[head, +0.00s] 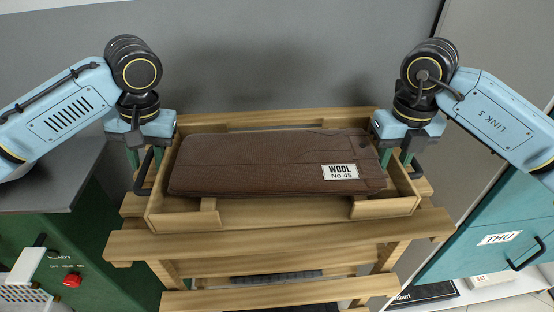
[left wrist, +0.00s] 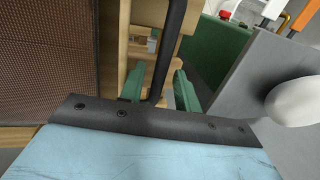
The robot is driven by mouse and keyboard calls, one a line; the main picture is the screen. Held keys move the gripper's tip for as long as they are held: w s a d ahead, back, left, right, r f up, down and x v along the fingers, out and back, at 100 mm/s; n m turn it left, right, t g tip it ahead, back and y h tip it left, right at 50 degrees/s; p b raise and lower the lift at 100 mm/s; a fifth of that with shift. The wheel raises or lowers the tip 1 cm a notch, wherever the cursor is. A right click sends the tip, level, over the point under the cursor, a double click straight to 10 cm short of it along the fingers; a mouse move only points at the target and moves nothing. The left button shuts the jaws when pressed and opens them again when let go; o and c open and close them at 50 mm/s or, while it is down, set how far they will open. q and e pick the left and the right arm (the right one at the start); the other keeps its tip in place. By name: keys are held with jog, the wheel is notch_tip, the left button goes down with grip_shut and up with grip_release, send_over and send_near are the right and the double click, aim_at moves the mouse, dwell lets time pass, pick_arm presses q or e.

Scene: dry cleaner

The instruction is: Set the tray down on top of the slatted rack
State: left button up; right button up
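The wooden tray (head: 285,212) holds a folded brown garment (head: 260,165) labelled "WOOL No 45". It sits level over the slatted rack (head: 270,246) and appears to rest on its top slats; its underside is hidden. My left gripper (head: 145,158) is at the tray's left end. In the left wrist view its green fingers (left wrist: 160,90) stand apart, with the tray's black handle (left wrist: 170,52) between them and a gap beside it. My right gripper (head: 396,158) is at the right end, its fingers apart near the other handle, partly hidden by the wrist.
A green cabinet (head: 105,235) with a red button stands at left, under a grey top (head: 45,180). A teal cabinet (head: 490,235) marked "THU" stands at right. A grey wall (head: 270,60) is close behind the rack. Lower slats show below the tray.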

jog(key=shift+r, duration=0.15)
pick_arm(q)
jog(key=v, duration=1.1)
jog(key=shift+r, duration=0.35)
pick_arm(e)
notch_tip(320, 180, up, 12)
